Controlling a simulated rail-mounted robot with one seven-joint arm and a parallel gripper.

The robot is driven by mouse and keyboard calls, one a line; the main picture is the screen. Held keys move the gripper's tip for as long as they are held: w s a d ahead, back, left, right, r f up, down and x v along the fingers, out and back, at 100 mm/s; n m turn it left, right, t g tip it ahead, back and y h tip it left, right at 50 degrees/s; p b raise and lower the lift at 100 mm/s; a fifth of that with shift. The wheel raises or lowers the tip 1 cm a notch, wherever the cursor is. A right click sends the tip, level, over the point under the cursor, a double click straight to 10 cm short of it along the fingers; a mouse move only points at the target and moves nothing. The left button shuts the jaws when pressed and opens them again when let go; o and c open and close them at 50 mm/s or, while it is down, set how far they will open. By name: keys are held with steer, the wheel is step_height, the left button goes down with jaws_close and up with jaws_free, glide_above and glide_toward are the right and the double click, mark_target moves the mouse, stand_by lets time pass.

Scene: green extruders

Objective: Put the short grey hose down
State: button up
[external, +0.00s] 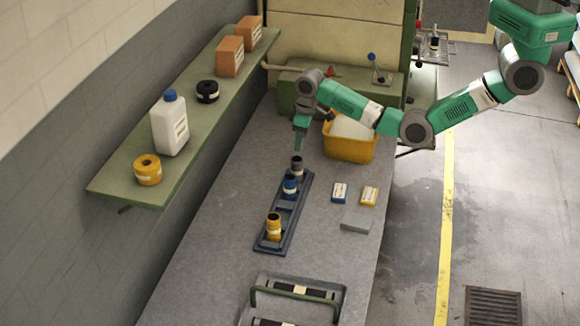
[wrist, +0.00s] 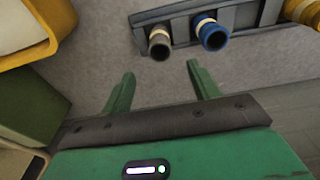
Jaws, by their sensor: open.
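The short grey hose (external: 297,166) stands upright at the far end of the dark rack (external: 283,211) on the bench. It also shows in the wrist view (wrist: 159,44), with a pale band around it. My gripper (external: 299,148) is above the grey hose, pointing down. In the wrist view my gripper (wrist: 160,72) is open and empty. Its two green fingers are apart, and the grey hose lies just beyond the fingertips, apart from them. The hose's lower end is hidden.
A blue hose (external: 290,186) stands beside the grey one, and a yellow hose (external: 273,228) stands at the rack's near end. A yellow bin (external: 349,149) is right of my gripper. Two small boxes and a grey block (external: 357,220) lie right of the rack. A shelf runs along the left.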

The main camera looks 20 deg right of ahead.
steer(key=shift+w, duration=0.1)
stand_by(0.3)
steer(key=w+d+r+m+t+y, duration=0.35)
steer(key=w+d+r+t, duration=0.45)
steer(key=w+d+r, duration=0.9)
steer(key=w+d+r+m+t, duration=0.3)
steer(key=d+r+t, duration=0.3)
steer(key=d+r, duration=0.7)
steer(key=s+d+r+m+t+h, duration=0.1)
steer(key=s+d+r+t+h, duration=0.1)
steer(key=s+d+r+t, duration=0.3)
steer(key=s+d+r+m+t+h, duration=0.2)
steer(key=s+d+r+t, duration=0.3)
steer(key=s+d+r, duration=0.7)
step_height(320, 180, up, 4)
steer(key=shift+s+r+h, duration=0.15)
steer(key=shift+s+h, duration=0.2)
steer(key=shift+m, duration=0.25)
